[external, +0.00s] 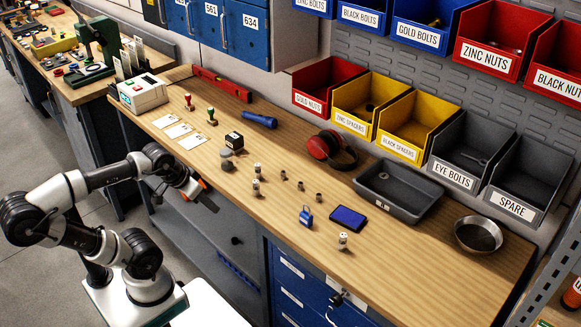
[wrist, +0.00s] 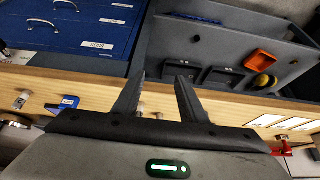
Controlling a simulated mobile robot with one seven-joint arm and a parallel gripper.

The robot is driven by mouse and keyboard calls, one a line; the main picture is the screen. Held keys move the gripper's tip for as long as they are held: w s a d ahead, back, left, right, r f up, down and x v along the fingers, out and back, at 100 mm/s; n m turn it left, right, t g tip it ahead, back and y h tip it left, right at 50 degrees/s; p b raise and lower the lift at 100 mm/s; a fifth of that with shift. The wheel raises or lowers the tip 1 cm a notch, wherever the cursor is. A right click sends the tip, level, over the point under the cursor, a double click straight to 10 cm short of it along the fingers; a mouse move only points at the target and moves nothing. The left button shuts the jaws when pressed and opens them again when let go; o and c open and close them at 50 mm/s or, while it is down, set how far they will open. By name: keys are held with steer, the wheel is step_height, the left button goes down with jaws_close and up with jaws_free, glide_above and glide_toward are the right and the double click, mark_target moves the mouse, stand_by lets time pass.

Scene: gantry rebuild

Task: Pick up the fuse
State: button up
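I cannot tell for sure which piece is the fuse. Small white-and-metal cylinders stand upright on the workbench (external: 400,275): one alone near the front edge (external: 343,240), and two farther left, a back one (external: 257,169) and a front one (external: 255,187). In the wrist view a pale cylinder (wrist: 22,98) stands at the bench edge, left of the blue padlock (wrist: 65,104). My gripper (wrist: 161,76) is open and empty, its fingers apart. In the external view it hangs off the bench's front edge, left of all these cylinders.
Three small dark metal pieces (external: 301,186), the padlock (external: 306,216), a blue pad (external: 348,218) and a black box (external: 234,141) are nearby. Red earmuffs (external: 331,149), a grey tray (external: 399,205) and a metal bowl (external: 478,235) lie behind and right. The front right is clear.

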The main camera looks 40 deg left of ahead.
steer(key=w+r+m+g+p, duration=0.2)
steer(key=w+r+p, duration=0.4)
steer(key=r+p, duration=0.35)
step_height(320, 180, up, 5)
steer(key=m+g+p, duration=0.4)
steer(key=p, duration=0.6)
glide_above(256, 181)
steer(key=f, duration=0.7)
steer(key=f+b, duration=0.1)
steer(key=f, duration=0.3)
steer(key=shift+a+f, duration=0.2)
steer(key=shift+a, duration=0.15)
steer(key=shift+d+f+b, duration=0.2)
steer(key=shift+f, duration=1.15)
steer(key=shift+d+f+b, duration=0.15)
steer(key=shift+f+b, duration=0.05)
steer(key=shift+f, duration=1.1)
steer(key=shift+c, duration=0.4)
jaws_close()
